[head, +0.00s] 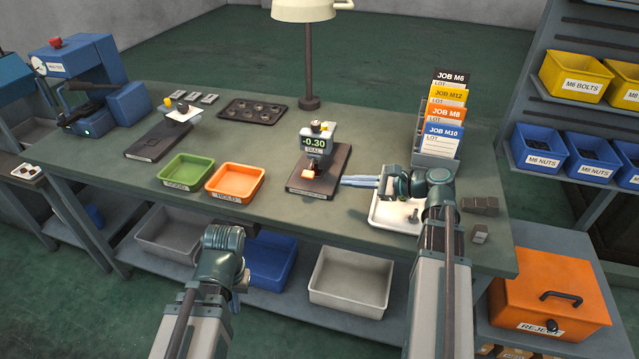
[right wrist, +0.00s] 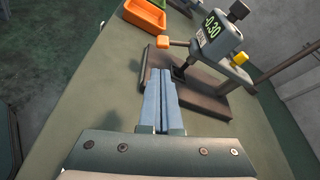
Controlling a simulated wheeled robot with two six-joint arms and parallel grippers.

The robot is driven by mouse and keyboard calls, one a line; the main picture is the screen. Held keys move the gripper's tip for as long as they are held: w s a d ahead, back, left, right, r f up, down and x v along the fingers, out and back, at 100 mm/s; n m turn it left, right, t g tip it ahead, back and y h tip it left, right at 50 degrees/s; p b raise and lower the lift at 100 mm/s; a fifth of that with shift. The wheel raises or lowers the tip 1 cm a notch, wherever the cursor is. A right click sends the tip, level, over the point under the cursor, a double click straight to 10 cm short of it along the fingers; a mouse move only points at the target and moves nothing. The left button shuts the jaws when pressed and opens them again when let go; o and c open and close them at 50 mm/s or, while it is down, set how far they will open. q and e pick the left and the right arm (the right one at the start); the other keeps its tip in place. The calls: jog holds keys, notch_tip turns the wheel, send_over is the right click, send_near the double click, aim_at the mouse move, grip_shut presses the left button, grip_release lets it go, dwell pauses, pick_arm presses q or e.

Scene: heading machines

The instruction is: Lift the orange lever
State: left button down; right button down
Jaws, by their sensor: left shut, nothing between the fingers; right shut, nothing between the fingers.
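The orange lever (head: 309,172) sticks out from the front of a dial gauge stand (head: 317,145) reading -0.30. The lever also shows in the right wrist view (right wrist: 176,42), at the left side of the gauge. My right gripper (head: 344,181) is shut and empty, its pale blue fingers low beside the dark gauge base (head: 331,178), pointing left. In the right wrist view my fingertips (right wrist: 160,73) end over or against the base's near edge, apart from the lever; contact with the base is unclear. My left gripper (head: 266,230) is by the bench's front edge, its fingers mostly hidden.
A green tray (head: 187,158) and an orange tray (head: 262,184) stand left of the gauge. A white tray (head: 382,218) lies under my right arm. The job card rack (head: 420,148) stands behind that arm. A lamp (head: 309,70) rises behind the gauge.

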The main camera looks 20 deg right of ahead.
aim_at(310, 168)
jog(key=b+x, duration=0.2)
jog(key=x, duration=0.7)
jog(key=shift+s+b, duration=0.1)
jog(key=shift+b, duration=0.3)
jog(key=shift+w+a+f, duration=0.15)
jog(key=shift+w+a, duration=0.25)
jog(key=shift+s+m+g, duration=0.1)
jog(key=shift+m+g, duration=0.2)
jog(key=shift+s+a+r+m+g+y+p, duration=0.1)
jog(key=shift+r+m+g+y+p, duration=0.1)
jog(key=shift+r+m+p, duration=0.3)
jog(key=shift+s+a+r+m+g+y+p, duration=0.1)
jog(key=shift+r+m+g+y+p, duration=0.1)
jog(key=shift+r+m+p, duration=0.3)
jog(key=m+p, duration=0.1)
jog(key=r+m+g+p, duration=0.1)
jog(key=shift+s+a+r+m+y, duration=0.1)
jog(key=shift+s+r+m+y, duration=0.05)
jog(key=shift+r+m+y, duration=0.2)
jog(key=shift+s+f+g, duration=0.1)
jog(key=shift+f+g, duration=0.05)
jog(key=shift+g, duration=0.25)
